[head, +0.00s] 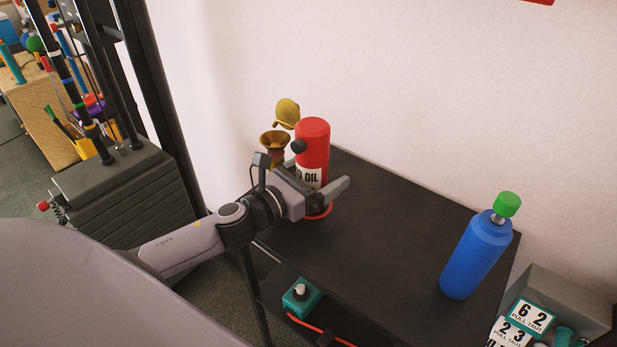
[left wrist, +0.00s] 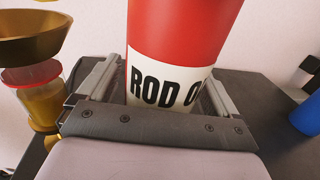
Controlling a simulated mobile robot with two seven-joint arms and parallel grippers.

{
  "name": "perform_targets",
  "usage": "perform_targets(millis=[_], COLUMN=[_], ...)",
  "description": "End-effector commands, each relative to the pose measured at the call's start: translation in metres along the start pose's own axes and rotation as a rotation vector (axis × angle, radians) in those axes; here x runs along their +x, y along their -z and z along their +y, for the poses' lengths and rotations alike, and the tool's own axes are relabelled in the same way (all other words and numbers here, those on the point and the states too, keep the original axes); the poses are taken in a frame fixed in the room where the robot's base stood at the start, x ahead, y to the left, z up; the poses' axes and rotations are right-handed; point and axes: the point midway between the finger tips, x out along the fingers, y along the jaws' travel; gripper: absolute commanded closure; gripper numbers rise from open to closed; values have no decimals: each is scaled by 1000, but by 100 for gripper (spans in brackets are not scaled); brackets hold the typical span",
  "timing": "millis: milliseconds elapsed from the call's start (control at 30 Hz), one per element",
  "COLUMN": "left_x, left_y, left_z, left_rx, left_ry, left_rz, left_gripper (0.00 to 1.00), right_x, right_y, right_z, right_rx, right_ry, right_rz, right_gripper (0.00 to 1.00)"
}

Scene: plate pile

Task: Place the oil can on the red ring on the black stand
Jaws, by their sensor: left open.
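The oil can (head: 313,142) is a red cylinder with a white label, standing upright on the black stand (head: 390,225). The red ring (head: 319,212) shows as a thin red edge at the can's base, and the can appears to stand on it. My left gripper (head: 328,190) is open, with its fingers on either side of the can's lower part. In the left wrist view the can (left wrist: 180,40) with its "ROD O" label stands between the two fingers (left wrist: 155,90). The can's base is hidden there. My right gripper is not in view.
A brass funnel-topped container (head: 274,143) stands close left of the can. A blue bottle with a green cap (head: 476,255) stands at the stand's right end. The stand's middle is clear. A teal device (head: 301,297) sits on the lower shelf.

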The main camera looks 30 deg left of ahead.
Motion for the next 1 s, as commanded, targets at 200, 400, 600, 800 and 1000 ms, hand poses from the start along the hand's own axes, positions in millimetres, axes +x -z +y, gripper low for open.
perform_targets(millis=[200,400,600,800,1000], left_x=[-15,-42,-67,-90,-108], left_y=[0,0,0,-1,-1], left_z=[0,0,0,0,0], left_rx=[-1,-1,-1,0,-3], left_ry=[-1,0,0,0,0], left_rz=[2,3,2,2,1], left_gripper=[7,7,7,7,7], right_x=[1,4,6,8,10], right_y=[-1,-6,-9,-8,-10], right_z=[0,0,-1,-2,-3], right_rx=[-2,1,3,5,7], right_ry=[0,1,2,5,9], right_rz=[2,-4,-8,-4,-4], right_gripper=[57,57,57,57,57])
